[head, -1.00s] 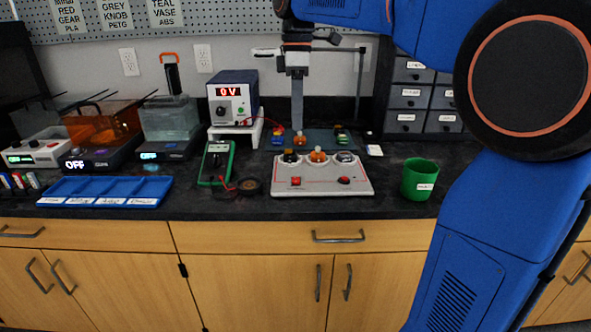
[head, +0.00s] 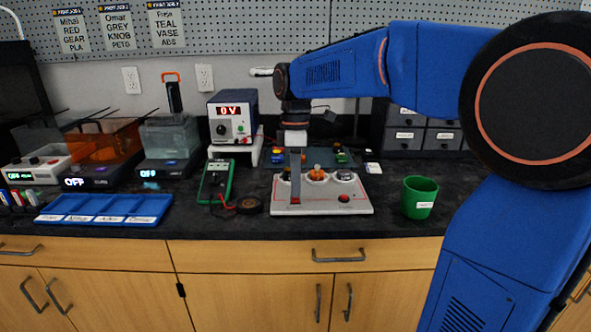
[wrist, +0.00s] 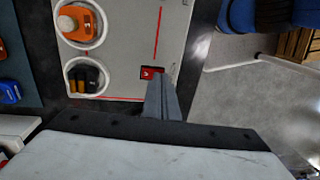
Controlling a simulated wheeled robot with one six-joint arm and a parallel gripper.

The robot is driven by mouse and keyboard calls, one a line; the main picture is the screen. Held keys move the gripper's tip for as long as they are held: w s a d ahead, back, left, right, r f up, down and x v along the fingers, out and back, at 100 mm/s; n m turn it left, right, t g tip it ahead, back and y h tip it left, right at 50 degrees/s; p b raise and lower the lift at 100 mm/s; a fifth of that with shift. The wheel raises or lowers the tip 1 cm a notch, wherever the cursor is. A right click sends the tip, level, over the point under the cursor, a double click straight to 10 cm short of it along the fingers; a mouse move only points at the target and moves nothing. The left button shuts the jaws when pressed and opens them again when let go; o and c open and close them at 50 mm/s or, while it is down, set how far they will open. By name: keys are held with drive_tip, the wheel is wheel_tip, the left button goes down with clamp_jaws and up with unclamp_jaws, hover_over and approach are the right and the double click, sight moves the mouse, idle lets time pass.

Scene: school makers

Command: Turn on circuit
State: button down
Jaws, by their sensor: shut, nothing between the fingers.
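The white circuit board (head: 322,205) lies near the front of the dark counter. It has three round sockets along its back, with an orange part (head: 317,174) in the middle one. In the wrist view the orange part (wrist: 78,24) and a black-and-orange part (wrist: 88,78) sit in sockets. A red rocker switch (wrist: 151,72) is at the board's front left. A round red button (head: 344,198) is at its front right. My gripper (head: 295,200) is shut and empty, pointing down at the switch. Its tips appear at the switch; I cannot tell whether they touch.
A power supply (head: 234,118) reading 0 V stands behind left. A green multimeter (head: 215,181) and blue tray (head: 105,222) lie left; a green cup (head: 419,197) stands right. A mat with coloured parts (head: 341,155) lies behind the board.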

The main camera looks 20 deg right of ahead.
drive_tip(key=shift+f, duration=0.55)
drive_tip(key=shift+s, duration=0.1)
